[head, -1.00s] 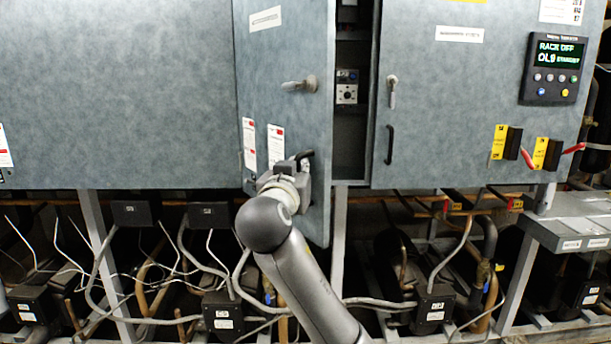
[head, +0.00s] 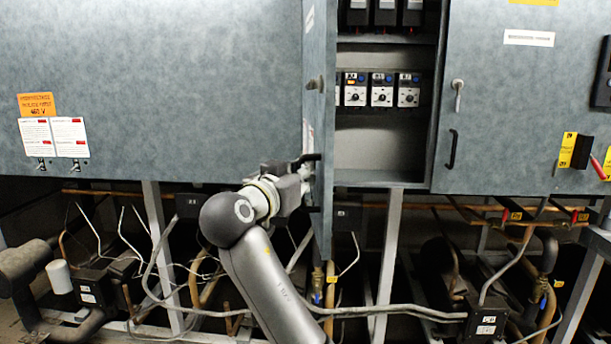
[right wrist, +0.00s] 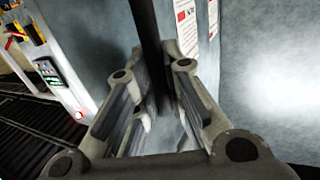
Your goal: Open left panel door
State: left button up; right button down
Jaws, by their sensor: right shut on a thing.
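The left panel door (head: 318,100) is grey and stands swung outward, seen nearly edge-on in the head view. Its turn latch (head: 315,85) shows above my gripper. Behind it the cabinet interior (head: 380,140) is exposed. My right gripper (head: 303,170) is at the lower part of the door. It is shut on the door's black handle, which shows as a dark bar (right wrist: 150,45) running between the fingers in the right wrist view. In the head view the gripper mostly hides the handle. My left gripper is not in view.
The right panel door (head: 500,110) is shut, with its own latch and black handle (head: 451,149). Breaker units (head: 382,90) sit on a shelf inside the cabinet. Pipes, cables and compressors (head: 450,270) fill the space below. A wide closed panel (head: 150,70) lies left.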

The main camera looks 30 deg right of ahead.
jog(key=shift+r, duration=0.45)
jog(key=c, duration=1.6)
grip_release()
jog(key=shift+c, duration=0.2)
jog(key=shift+o, duration=0.8)
jog(key=shift+w+d+f, duration=0.1)
jog(key=shift+w+f, duration=0.05)
jog(key=shift+w, duration=0.05)
jog(key=shift+s, duration=0.1)
jog(key=v, duration=1.2)
jog(key=shift+f, duration=0.2)
